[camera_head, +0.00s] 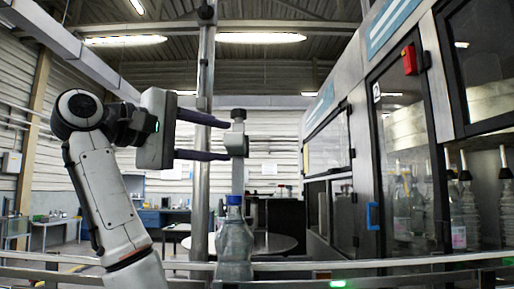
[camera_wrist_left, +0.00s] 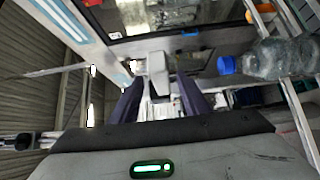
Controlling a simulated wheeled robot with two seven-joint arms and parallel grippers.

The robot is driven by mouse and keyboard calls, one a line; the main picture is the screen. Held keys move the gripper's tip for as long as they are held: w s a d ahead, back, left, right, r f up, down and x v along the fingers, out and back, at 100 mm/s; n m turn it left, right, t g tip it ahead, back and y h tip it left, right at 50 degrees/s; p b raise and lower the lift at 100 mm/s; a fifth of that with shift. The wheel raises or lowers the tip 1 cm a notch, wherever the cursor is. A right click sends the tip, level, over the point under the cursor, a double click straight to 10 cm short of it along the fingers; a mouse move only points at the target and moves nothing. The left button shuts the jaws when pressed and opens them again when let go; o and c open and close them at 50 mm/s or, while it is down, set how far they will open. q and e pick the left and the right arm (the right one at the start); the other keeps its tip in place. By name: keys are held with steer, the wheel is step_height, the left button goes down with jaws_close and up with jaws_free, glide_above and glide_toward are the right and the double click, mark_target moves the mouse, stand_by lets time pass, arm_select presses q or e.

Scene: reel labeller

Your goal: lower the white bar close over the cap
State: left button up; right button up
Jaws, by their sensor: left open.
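The white bar (camera_head: 238,172) is upright in the head view, with a thicker grey-white block at its upper part. Its lower end appears just over the blue cap (camera_head: 234,200) of a clear bottle (camera_head: 235,245); I cannot tell whether it touches or has a gap. My left gripper (camera_head: 229,141) is open, its two dark fingers pointing right, one above the other, tips beside the block. In the left wrist view the bar's block (camera_wrist_left: 159,73) shows ahead, between the finger lines, and the blue cap (camera_wrist_left: 227,65) is to the right. My right gripper is not in view.
A metal post (camera_head: 203,200) stands behind my left gripper. Metal rails (camera_head: 400,263) cross the front. A glazed cabinet (camera_head: 365,160) holding several bottles fills the right side. A round table (camera_head: 270,243) is behind the bottle.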

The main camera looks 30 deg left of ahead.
mark_target(247, 145)
arm_select(q)
steer(key=p+x, duration=0.2)
steer(key=x, duration=0.6)
steer(key=shift+d, duration=0.15)
steer(key=shift+w, duration=0.4)
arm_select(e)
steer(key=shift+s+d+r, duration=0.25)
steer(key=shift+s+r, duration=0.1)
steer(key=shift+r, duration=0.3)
arm_select(q)
steer(key=shift+c, duration=0.4)
